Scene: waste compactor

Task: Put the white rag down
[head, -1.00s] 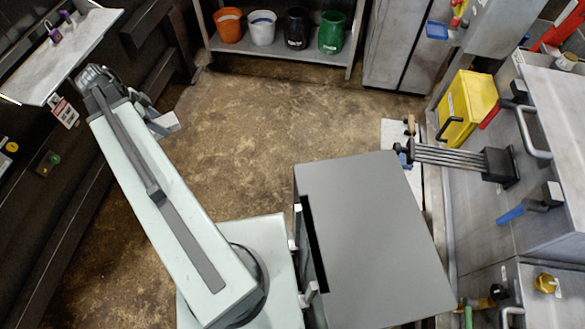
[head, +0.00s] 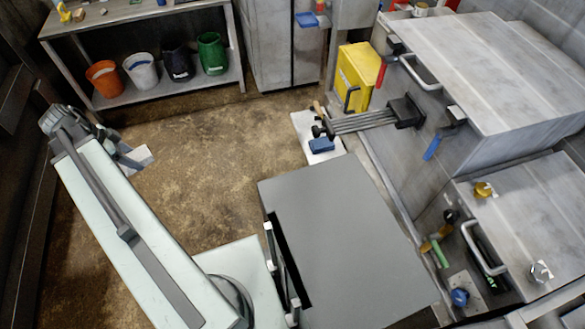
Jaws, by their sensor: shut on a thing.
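My arm reaches out to the left in the head view. My gripper (head: 120,150) is at its far end, partly hidden behind the wrist. It is shut on a small pale piece, which I take to be the white rag (head: 140,158). The rag shows just right of the wrist, over the brown floor. Most of the rag and the fingertips are hidden or too small to make out.
A metal shelf (head: 160,98) at the back left holds orange, white, dark and green buckets. A yellow box (head: 355,78) is by the grey machine (head: 480,60) at right. A grey flat-topped block (head: 345,240) stands close in front. The brown floor (head: 215,165) between is clear.

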